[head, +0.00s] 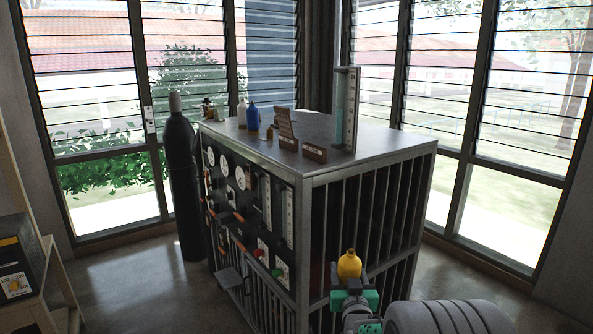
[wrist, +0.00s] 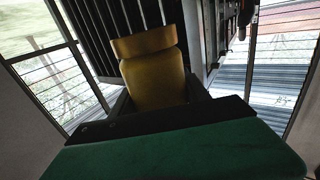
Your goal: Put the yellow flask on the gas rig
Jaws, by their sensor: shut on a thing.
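The yellow flask (head: 349,265) is upright in my gripper (head: 352,287), in front of the near right corner of the gas rig. In the wrist view the flask (wrist: 153,75) stands between the dark fingers, and its lower part is hidden by the gripper. My gripper is shut on it. The gas rig (head: 371,158) is a large metal cabinet with a flat grey top, gauges on its left face and vertical bars on its right face. The flask is lower than the rig's top and apart from it.
On the rig's top stand a blue bottle (head: 253,117), a white bottle (head: 242,113), small dark bottles, signs (head: 315,152) and a tall glass gauge (head: 346,108). The top's right part is bare. A black gas cylinder (head: 184,185) stands left; a shelf (head: 52,270) is at far left.

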